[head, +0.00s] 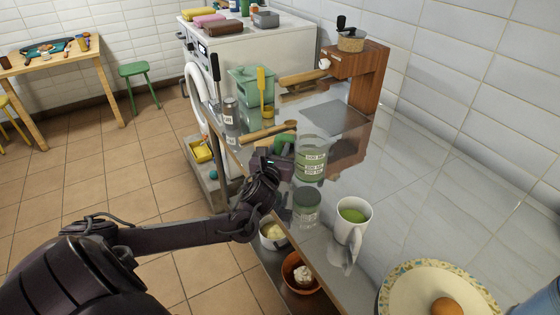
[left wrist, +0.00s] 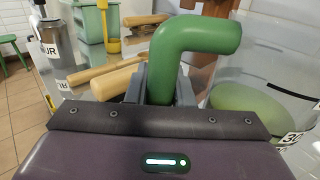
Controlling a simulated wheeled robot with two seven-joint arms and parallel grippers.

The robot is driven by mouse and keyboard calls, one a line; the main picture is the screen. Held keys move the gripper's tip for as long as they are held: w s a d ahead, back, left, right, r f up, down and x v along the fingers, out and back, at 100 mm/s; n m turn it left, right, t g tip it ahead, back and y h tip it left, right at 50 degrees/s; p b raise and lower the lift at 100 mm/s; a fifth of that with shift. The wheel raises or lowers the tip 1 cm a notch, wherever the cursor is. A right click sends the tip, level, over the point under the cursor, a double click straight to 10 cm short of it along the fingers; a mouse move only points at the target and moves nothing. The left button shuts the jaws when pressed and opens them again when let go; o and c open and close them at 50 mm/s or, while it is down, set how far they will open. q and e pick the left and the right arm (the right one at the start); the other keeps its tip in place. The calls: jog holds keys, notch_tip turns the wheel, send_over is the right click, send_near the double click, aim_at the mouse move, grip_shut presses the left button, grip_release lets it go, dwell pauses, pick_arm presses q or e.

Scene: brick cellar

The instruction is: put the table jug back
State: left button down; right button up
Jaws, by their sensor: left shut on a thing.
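A clear jug with a green handle and white measure labels (head: 312,160) is over the shiny counter. My left gripper (head: 280,152) is shut on its green handle, and the jug looks upright. In the left wrist view the green handle (left wrist: 205,38) rises between the fingers of the left gripper (left wrist: 162,85), and the jug's clear wall with a green area inside (left wrist: 240,105) is at the right. A dim green shape in the counter below the jug looks like its reflection, with a gap between. My right gripper is not in view.
The shiny counter (head: 400,165) has clear room right of the jug. A white mug with green contents (head: 352,212) and a patterned plate (head: 400,285) stand nearer.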

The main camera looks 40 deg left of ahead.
pick_arm(q)
notch_tip(320, 180, down, 4)
jog(key=shift+r, duration=0.1)
jog(key=shift+f, duration=0.3)
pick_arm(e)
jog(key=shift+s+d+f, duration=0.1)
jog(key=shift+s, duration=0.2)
pick_arm(q)
jog(key=shift+f, duration=0.1)
jog(key=c, duration=1.3)
grip_release()
jog(key=shift+f, duration=0.1)
jog(key=shift+o, duration=0.2)
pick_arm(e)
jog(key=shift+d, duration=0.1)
pick_arm(q)
jog(key=v, duration=1.2)
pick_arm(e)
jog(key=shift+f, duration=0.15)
